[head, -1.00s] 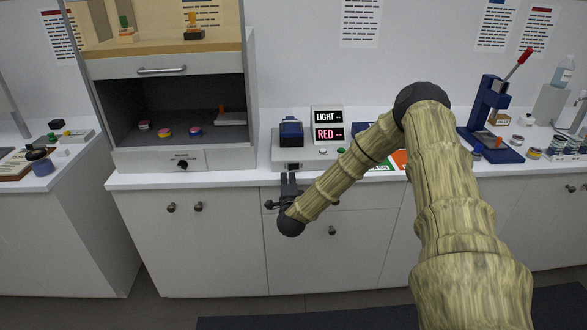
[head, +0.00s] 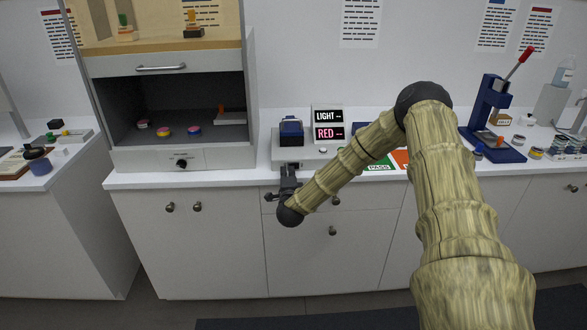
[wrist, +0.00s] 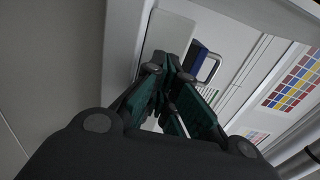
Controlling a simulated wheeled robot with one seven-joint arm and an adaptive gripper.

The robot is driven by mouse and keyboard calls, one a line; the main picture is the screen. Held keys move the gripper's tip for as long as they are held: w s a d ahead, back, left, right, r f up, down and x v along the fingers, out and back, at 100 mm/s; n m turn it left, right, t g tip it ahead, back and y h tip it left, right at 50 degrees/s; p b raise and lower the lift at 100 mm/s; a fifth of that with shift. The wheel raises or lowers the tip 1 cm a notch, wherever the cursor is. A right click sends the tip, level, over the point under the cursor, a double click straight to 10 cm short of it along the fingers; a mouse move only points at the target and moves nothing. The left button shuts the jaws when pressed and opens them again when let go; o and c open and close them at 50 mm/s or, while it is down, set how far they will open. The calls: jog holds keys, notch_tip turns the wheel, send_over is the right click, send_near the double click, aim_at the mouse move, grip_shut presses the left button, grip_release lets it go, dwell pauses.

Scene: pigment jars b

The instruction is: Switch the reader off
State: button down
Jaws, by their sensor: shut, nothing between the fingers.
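The reader (head: 286,157) is a pale grey box on the counter with a blue lidded part (head: 291,132) on top. Its two-line display (head: 328,125) is lit, reading LIGHT and RED with dashes. A small pale button (head: 323,150) sits on its front right; the area to its right is hidden by my arm. My gripper (head: 289,168) is shut and empty, close in front of the reader's front edge; I cannot tell whether it touches. In the wrist view the closed fingers (wrist: 168,62) overlap the reader's pale body (wrist: 170,32), with the blue part (wrist: 197,58) beside them.
A fume cupboard (head: 160,67) with several small jars stands left of the reader. Green and orange cards (head: 379,165) lie to its right, partly behind my arm. A blue lever press (head: 492,120) and several jars stand farther right.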

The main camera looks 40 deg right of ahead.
jog(key=shift+w+d+b, duration=0.25)
jog(key=shift+w+b, duration=0.05)
jog(key=shift+w, duration=0.1)
jog(key=v, duration=1.5)
jog(key=shift+s, duration=0.4)
jog(key=shift+a, duration=0.15)
jog(key=s+a+f+n+g+y, duration=0.3)
jog(key=s+a+f+n+y, duration=0.3)
jog(key=a+f, duration=0.4)
jog(key=s+a+f+n+g+y, duration=0.3)
jog(key=s+a+f+n+y, duration=0.1)
jog(key=s+a+f+n, duration=0.55)
jog(key=s+a+f+n+g, duration=0.1)
jog(key=s+f+n+g, duration=0.1)
jog(key=s, duration=0.7)
jog(key=s+a+f+n+g, duration=0.1)
jog(key=s+f+n+g, duration=0.2)
jog(key=s, duration=0.6)
jog(key=s+a+f+n+g, duration=0.1)
jog(key=s+f+n+g, duration=0.2)
jog(key=s, duration=0.5)
jog(key=shift+s+a+f+g, duration=0.25)
jog(key=shift+s+f+g, duration=0.15)
jog(key=shift+g, duration=0.2)
jog(key=shift+n, duration=0.25)
